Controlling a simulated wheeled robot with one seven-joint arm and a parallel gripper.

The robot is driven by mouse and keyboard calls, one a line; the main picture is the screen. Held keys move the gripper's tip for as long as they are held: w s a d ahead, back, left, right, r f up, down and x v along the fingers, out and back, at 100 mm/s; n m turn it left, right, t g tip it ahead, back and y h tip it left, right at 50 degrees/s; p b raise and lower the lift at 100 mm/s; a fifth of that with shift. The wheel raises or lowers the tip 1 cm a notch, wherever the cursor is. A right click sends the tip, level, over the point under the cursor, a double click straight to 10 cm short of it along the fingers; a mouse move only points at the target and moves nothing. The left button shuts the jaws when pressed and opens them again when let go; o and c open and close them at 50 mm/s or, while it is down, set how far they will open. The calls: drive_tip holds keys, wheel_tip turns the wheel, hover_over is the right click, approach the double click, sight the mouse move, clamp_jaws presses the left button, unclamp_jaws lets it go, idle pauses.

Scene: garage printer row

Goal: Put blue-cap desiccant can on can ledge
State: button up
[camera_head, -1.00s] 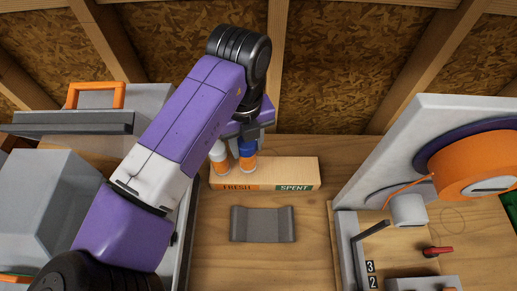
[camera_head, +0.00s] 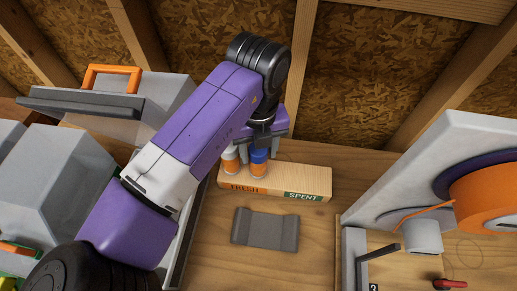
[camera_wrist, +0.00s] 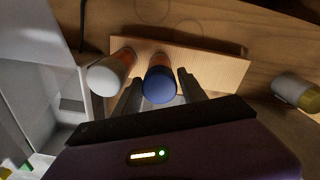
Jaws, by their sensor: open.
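The blue-cap desiccant can (camera_head: 258,162) has an orange body and stands upright on the wooden can ledge (camera_head: 318,183), toward the FRESH end. A white-cap can (camera_head: 230,160) stands close on its left. My gripper (camera_head: 262,142) is over the blue-cap can from above. In the wrist view, my gripper (camera_wrist: 160,92) is open, with one finger on each side of the blue cap (camera_wrist: 160,86). The left finger lies between the two cans, beside the white cap (camera_wrist: 106,77). I cannot tell whether the fingers touch the can.
A dark grey curved cradle (camera_head: 265,229) lies on the wooden table in front of the ledge. A printer with an orange spool (camera_head: 485,205) stands at right. Grey boxes (camera_head: 65,180) stand at left. The SPENT end (camera_head: 303,196) of the ledge is clear.

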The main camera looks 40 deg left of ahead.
wheel_tip(320, 180, up, 12)
drive_tip(key=b, duration=0.2)
idle(0.7)
